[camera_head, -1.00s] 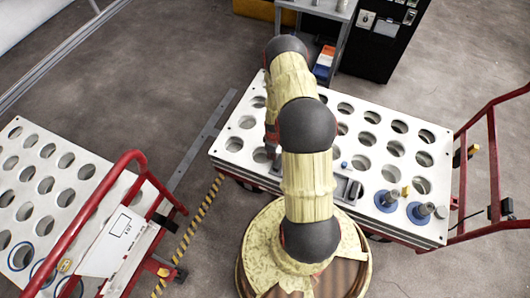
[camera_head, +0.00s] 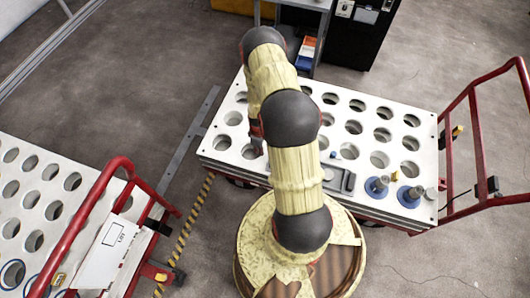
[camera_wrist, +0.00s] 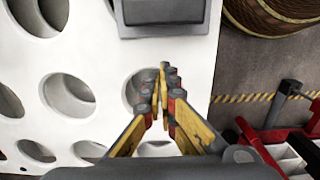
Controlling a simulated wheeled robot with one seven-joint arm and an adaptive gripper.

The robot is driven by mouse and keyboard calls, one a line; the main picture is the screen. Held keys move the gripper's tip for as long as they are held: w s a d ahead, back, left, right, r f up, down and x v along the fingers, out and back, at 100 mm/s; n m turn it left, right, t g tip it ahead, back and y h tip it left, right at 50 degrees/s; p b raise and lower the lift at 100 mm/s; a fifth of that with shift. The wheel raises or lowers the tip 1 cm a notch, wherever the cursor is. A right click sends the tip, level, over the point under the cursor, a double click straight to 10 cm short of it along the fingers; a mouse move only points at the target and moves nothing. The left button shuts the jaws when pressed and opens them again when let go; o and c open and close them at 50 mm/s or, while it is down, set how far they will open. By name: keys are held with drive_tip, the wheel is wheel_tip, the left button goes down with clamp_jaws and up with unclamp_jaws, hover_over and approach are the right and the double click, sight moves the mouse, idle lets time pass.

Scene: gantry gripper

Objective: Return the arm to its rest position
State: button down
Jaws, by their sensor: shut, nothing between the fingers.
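My arm (camera_head: 296,185) rises from its round base and bends over the white hole-filled top of the cart (camera_head: 205,153). In the wrist view my gripper (camera_wrist: 165,72) is shut and empty, its yellow and red fingers together above the white top, beside a round hole. In the head view the gripper is mostly hidden behind the arm; only a dark and red part shows at the left of the arm, over the cart's left end.
Two blue-ringed grey pieces (camera_head: 378,186) stand in the cart's front right. A grey tray (camera_head: 340,180) lies near my arm. A second cart with a red handle (camera_head: 88,208) stands at left, past a yellow-black floor stripe (camera_head: 190,232). A shelf and black cabinet stand behind.

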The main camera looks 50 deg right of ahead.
wheel_tip(320, 180, up, 9)
drive_tip(key=p, duration=0.2)
drive_tip(key=shift+s+r+m, duration=0.1)
drive_tip(key=shift+s+m, duration=0.05)
drive_tip(key=shift+m, duration=0.15)
drive_tip(key=s+a+r+m+g+y, duration=0.25)
drive_tip(key=s+a+m, duration=0.2)
drive_tip(key=s, duration=0.25)
drive_tip(key=a+r+m+h, duration=0.1)
drive_tip(key=a+r, duration=0.2)
drive_tip(key=r, duration=0.6)
drive_tip(key=w+a+r+m, duration=0.1)
drive_tip(key=a+r, duration=0.2)
drive_tip(key=r, duration=0.6)
drive_tip(key=a+r+m+h, duration=0.1)
drive_tip(key=a+r, duration=0.2)
drive_tip(key=r, duration=0.6)
drive_tip(key=s+a+r+n+t, duration=0.1)
drive_tip(key=a+r+t, duration=0.3)
drive_tip(key=r, duration=0.9)
drive_tip(key=s+a+r+n+t, duration=0.2)
drive_tip(key=s+a+r+t, duration=0.2)
drive_tip(key=a+r, duration=0.7)
wheel_tip(320, 180, up, 2)
drive_tip(key=shift+s+r, duration=0.25)
drive_tip(key=shift+s, duration=0.05)
